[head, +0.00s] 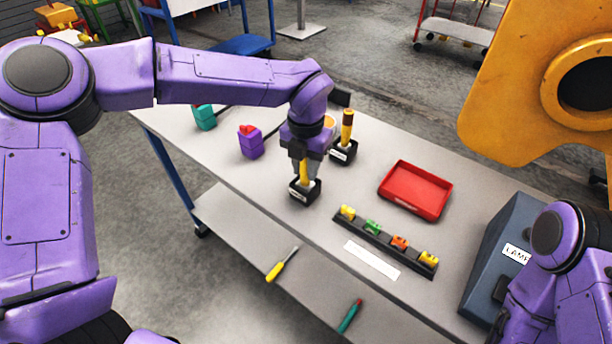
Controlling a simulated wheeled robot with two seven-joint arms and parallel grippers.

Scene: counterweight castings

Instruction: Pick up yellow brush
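A yellow brush handle (304,174) stands upright in a small black holder (305,194) with a white label, near the front edge of the grey table. My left gripper (305,173) points down over it, with its fingers on either side of the handle. I cannot tell whether the fingers press on it. The brush's lower end is hidden in the holder. A second black holder (343,155) just behind and to the right bears a yellow and brown handled tool (347,126). My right arm shows at the lower right; its gripper is not in view.
A yellow screwdriver (281,265) and a teal-handled tool (350,316) lie in front. A large orange casting (520,90) hangs at the upper right.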

